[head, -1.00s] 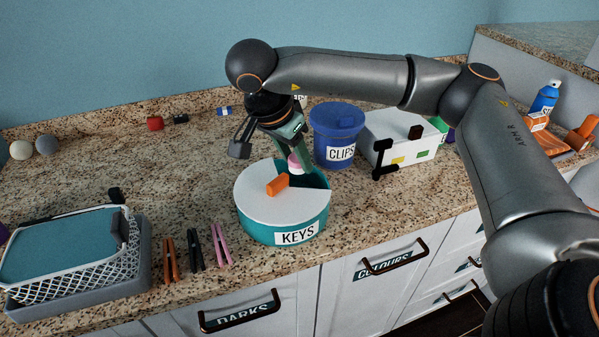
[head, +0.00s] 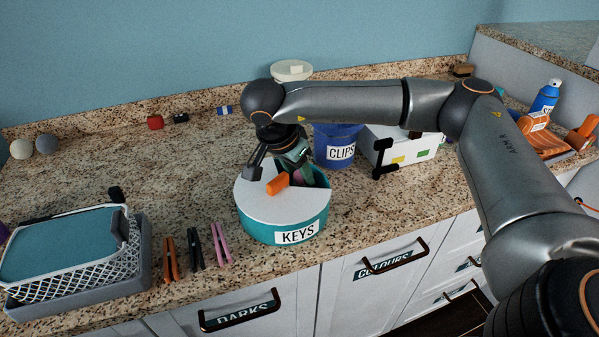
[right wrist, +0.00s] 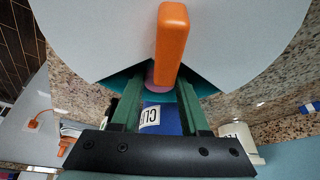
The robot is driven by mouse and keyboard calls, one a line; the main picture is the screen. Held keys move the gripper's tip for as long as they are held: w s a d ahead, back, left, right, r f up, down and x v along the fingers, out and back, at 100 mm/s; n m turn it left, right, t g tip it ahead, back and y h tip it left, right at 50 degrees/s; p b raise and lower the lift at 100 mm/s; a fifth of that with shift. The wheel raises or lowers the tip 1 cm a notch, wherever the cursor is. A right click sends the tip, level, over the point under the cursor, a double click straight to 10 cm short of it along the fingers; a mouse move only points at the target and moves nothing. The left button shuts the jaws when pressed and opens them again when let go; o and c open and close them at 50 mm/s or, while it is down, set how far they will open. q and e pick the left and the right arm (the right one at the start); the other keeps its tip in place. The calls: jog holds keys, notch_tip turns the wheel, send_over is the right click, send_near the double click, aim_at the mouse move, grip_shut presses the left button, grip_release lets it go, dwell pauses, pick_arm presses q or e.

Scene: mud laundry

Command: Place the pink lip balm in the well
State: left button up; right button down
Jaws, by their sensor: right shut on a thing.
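A round teal container marked KEYS (head: 262,226) stands on the counter. Its white lid (head: 262,206) has a wedge-shaped opening at the back right and an orange handle (head: 277,184). My right gripper (head: 304,178) points down into that opening with its green fingers partly below the rim. It is shut on the pink lip balm (head: 297,176), which is mostly hidden by the fingers and lid. In the right wrist view the lip balm (right wrist: 151,79) shows as a pink patch behind the handle, between the fingers. I cannot tell whether it touches the bottom. My left gripper is out of view.
A blue CLIPS tub (head: 334,152) and a white box (head: 405,150) stand close behind on the right. Orange, black and pink pegs (head: 220,244) lie to the left, beside a wire basket (head: 85,262).

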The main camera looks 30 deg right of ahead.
jog(key=shift+f, duration=0.4)
jog(key=shift+c, duration=2)
grip_release()
jog(key=shift+r, duration=0.1)
jog(key=shift+r, duration=0.2)
jog(key=v, duration=1.2)
jog(key=shift+r, duration=0.4)
